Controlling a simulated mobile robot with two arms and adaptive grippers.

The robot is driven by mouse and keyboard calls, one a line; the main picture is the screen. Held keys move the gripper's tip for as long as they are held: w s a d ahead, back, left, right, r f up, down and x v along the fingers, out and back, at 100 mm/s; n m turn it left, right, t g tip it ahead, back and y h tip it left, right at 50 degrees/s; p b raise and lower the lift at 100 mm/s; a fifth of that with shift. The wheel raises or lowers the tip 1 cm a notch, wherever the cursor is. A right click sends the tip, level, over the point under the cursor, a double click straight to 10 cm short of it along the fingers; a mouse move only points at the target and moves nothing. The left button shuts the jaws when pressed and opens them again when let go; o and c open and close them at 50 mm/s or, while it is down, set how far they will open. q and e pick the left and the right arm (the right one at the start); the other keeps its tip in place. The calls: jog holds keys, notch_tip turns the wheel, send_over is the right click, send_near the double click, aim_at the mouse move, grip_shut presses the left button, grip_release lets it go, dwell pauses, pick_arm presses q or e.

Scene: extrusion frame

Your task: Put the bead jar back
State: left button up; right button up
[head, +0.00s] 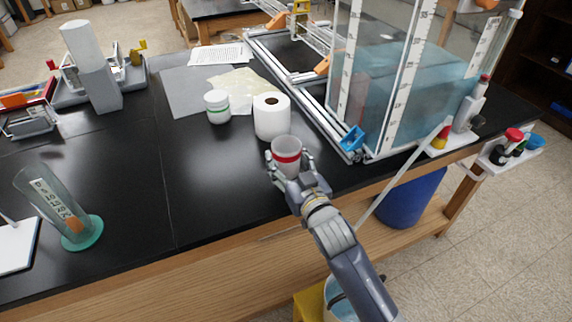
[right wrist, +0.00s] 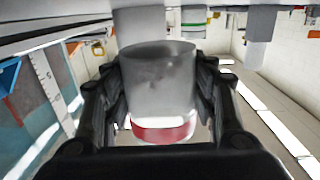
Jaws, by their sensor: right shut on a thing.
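A whitish, translucent jar with a red band (head: 287,150) is between the fingers of my right gripper (head: 289,168), near the front edge of the black bench. The gripper is shut on it. In the right wrist view the jar (right wrist: 158,80) fills the space between the two dark fingers (right wrist: 165,110), its red band towards the palm. I cannot tell whether its base touches the bench. A smaller white jar with a green band (head: 217,107) stands behind and to the left. My left gripper is not in view.
A white paper roll (head: 271,117) stands just behind the held jar. A water tank (head: 410,90) in a white frame (head: 320,117) is to the right. A glass cylinder on a green base (head: 82,234) is at left. The bench middle (head: 200,185) is clear.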

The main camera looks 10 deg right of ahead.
aim_at(286, 169)
jog(key=shift+w+d+f, duration=0.1)
jog(key=shift+w+f, duration=0.05)
jog(key=shift+w, duration=0.5)
notch_tip(286, 169, down, 3)
jog(key=shift+s, duration=0.1)
jog(key=shift+f, duration=0.2)
jog(key=shift+f, duration=0.2)
jog(key=o, duration=1.1)
